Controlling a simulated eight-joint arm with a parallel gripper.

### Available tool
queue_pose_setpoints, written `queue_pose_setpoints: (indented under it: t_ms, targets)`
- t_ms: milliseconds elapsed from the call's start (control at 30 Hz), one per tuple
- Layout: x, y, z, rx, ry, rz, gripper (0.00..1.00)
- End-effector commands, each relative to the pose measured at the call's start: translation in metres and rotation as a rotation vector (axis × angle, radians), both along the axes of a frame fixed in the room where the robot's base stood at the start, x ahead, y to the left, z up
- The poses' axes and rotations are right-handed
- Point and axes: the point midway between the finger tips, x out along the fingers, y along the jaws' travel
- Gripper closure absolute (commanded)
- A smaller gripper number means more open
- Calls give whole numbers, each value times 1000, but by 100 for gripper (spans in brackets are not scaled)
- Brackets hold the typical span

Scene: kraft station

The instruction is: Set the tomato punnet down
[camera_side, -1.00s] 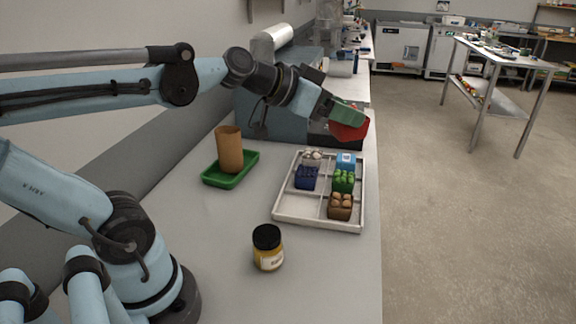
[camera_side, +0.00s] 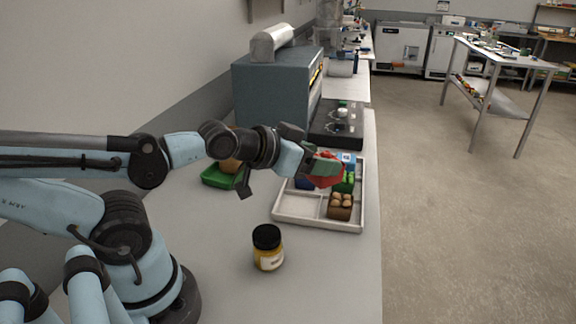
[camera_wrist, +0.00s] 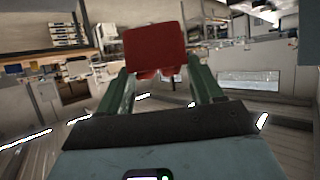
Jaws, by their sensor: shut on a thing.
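The tomato punnet (camera_side: 325,172) is red and is held between the green fingers of my gripper (camera_side: 318,163). It is above the left middle part of the white divided tray (camera_side: 293,213), and it looks tilted. In the wrist view the red punnet (camera_wrist: 154,48) sits between my gripper's two green fingers (camera_wrist: 158,84), with its contents barely showing. The tray holds a brown punnet of eggs or potatoes (camera_side: 340,207), a green punnet (camera_side: 345,184) and a blue and white punnet (camera_side: 347,158). A dark blue punnet (camera_side: 303,184) is mostly hidden by my gripper.
A green tray (camera_side: 216,178) with a brown cup (camera_side: 230,166) is at left, partly behind my arm. A blue-grey oven (camera_side: 270,95) and a black hob (camera_side: 335,125) stand behind. The front right counter is clear.

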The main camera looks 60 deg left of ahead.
Motion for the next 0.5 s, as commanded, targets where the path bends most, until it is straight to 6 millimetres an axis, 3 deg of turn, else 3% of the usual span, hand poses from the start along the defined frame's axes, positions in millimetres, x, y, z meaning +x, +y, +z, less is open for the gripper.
queue_pose_setpoints:
  t_ms: [267,500]
  targets:
    - [0,1,-4,0,0,-3,66]
    - [5,3,-20,-2,-2,-60,66]
